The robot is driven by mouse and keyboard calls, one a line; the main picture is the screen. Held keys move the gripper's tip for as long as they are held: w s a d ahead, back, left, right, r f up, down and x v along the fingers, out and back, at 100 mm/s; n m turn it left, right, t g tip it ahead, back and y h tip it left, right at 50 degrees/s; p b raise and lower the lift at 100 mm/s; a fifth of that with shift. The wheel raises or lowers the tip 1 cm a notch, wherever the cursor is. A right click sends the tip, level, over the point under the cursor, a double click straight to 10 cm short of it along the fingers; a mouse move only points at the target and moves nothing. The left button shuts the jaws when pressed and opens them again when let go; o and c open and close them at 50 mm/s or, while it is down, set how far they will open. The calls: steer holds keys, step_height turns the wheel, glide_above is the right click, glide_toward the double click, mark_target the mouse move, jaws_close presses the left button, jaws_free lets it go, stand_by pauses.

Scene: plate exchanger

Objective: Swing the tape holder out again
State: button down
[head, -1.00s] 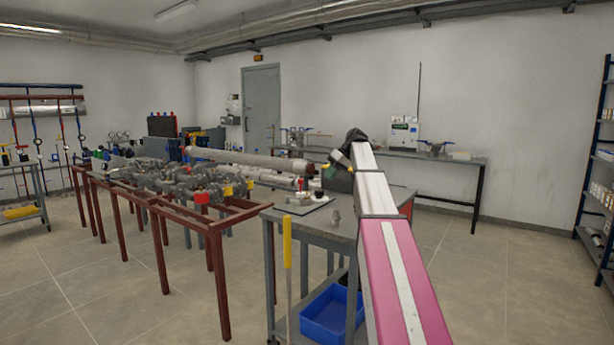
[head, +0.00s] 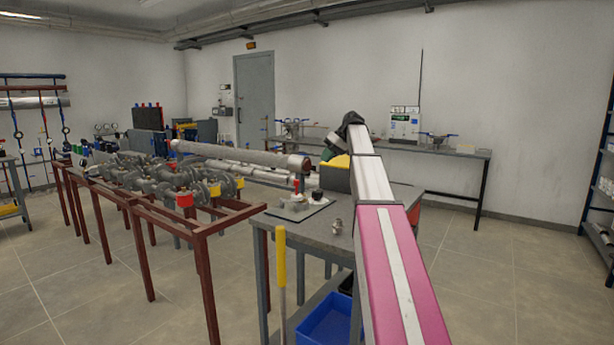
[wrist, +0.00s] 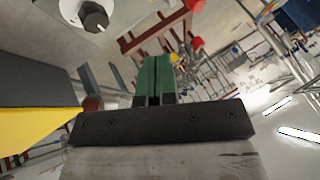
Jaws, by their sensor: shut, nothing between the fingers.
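I cannot make out the tape holder for certain in either view. My gripper shows in the wrist view (wrist: 155,78) as two green fingers lying side by side, closed and with nothing held. In the head view my arm reaches over the grey workbench, and only a green bit of the gripper (head: 328,154) shows beside the dark wrist. A dark box with a yellow top (head: 336,175) stands on the bench just below the wrist. In the wrist view a yellow and dark grey body (wrist: 35,120), probably this box, is close on the left.
A yellow-handled tool (head: 281,258) stands in front, and a blue bin (head: 325,320) is below. A red-brown pipe frame (head: 235,216) is to the left.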

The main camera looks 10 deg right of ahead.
steer(key=x, duration=0.3)
steer(key=s+a+x, duration=0.1)
steer(key=x, duration=0.3)
steer(key=r+x, duration=0.1)
steer(key=x, duration=0.3)
steer(key=shift+s+a+f, duration=0.15)
steer(key=shift+s+a, duration=0.2)
steer(key=shift+s, duration=0.05)
steer(key=shift+s+a, duration=0.25)
steer(key=shift+a, duration=0.3)
